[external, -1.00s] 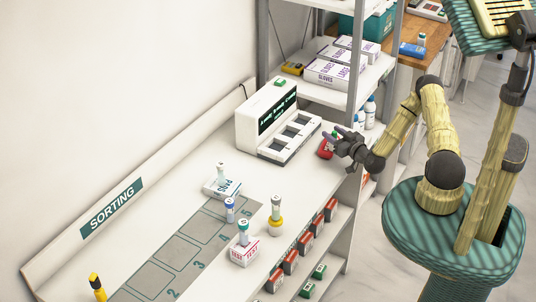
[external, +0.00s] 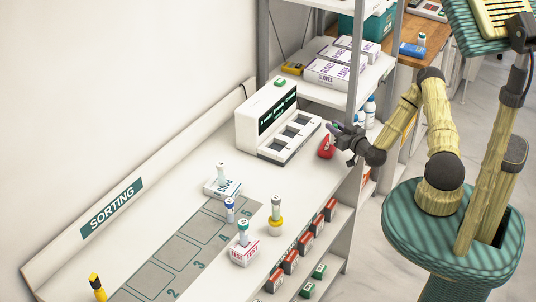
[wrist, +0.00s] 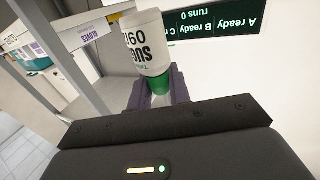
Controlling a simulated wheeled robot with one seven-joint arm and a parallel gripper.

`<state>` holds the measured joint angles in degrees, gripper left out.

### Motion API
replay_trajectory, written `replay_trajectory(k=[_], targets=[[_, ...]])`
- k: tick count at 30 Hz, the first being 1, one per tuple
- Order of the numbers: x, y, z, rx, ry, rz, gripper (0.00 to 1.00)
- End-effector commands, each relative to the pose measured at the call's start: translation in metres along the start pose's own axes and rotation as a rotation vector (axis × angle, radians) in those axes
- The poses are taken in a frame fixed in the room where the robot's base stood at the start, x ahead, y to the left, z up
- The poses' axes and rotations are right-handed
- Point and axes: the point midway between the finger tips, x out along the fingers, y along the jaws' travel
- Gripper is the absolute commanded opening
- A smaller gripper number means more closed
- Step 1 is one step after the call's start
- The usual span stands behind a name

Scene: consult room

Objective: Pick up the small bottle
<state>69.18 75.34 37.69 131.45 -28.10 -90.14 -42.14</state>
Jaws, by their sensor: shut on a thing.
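The small bottle (wrist: 146,45) shows large in the wrist view, with a white body, dark print that seems to read "SUG", and a green cap. My gripper (wrist: 159,93) is shut on it around the green cap end. In the external view my gripper (external: 336,130) is at the right end of the bench, just right of the white machine.
The white machine (external: 268,118) with a dark display stands to the left. A shelf post (external: 354,60) rises close by. Several labelled tubes stand farther along the bench.

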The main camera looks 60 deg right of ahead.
Motion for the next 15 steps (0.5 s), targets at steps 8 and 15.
replay_trajectory(k=[8,15], targets=[[0.000,0.000,-0.045,-0.004,0.004,-0.001,0.00],[0.000,0.000,-0.067,-0.002,0.001,0.000,0.00]])
